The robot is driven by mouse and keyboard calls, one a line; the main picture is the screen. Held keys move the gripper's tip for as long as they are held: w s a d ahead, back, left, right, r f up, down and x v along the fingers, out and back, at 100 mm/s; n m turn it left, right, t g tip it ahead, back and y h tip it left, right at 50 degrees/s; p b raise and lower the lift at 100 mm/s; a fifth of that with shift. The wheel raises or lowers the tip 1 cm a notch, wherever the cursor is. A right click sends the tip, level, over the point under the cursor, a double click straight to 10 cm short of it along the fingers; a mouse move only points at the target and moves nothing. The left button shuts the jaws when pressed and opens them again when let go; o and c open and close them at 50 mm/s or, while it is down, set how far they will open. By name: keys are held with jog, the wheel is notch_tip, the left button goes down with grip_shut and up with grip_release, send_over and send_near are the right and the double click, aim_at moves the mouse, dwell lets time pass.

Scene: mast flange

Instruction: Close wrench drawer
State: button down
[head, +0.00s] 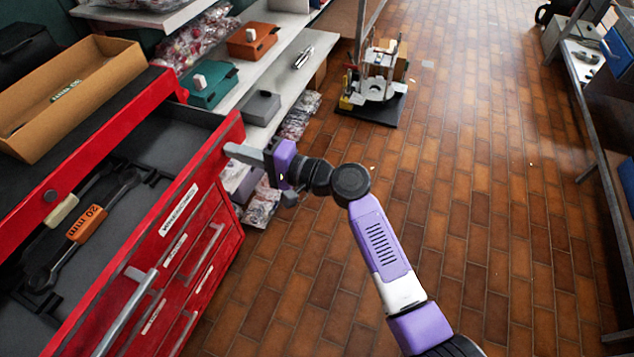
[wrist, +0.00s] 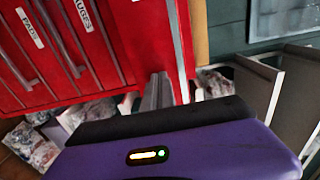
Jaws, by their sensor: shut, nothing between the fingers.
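The wrench drawer (head: 178,214) is a red drawer at the left in the head view, pulled open. Its dark inside holds a wrench with an orange "20 mm" tag (head: 87,222) and another with a cream tag (head: 62,210). A long grey handle (head: 128,312) runs along its front. My gripper (head: 228,149) is shut and empty, its tips at the far right end of the drawer front. In the wrist view the shut fingers (wrist: 158,88) point at a red panel; I cannot tell whether they touch it.
Labelled drawers with grey handles (head: 202,252) lie below the open one. A cardboard tray (head: 70,95) sits on the cabinet top. Shelves with an orange box (head: 252,40) and a teal box (head: 208,84) stand behind. A device on a black base (head: 375,100) is on the floor. The tiled floor at right is clear.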

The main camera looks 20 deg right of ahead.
aim_at(178, 142)
jog(key=b+x, duration=0.4)
jog(key=x, duration=0.4)
jog(key=b+x, duration=0.4)
jog(key=x, duration=0.5)
jog(key=shift+f+b, duration=0.2)
jog(key=shift+b, duration=0.2)
jog(key=shift+w+a+r, duration=0.15)
jog(key=shift+w+a, duration=0.15)
jog(key=shift+a, duration=0.05)
jog(key=shift+w+r, duration=0.1)
jog(key=shift+r, duration=0.15)
jog(key=shift+a, duration=0.2)
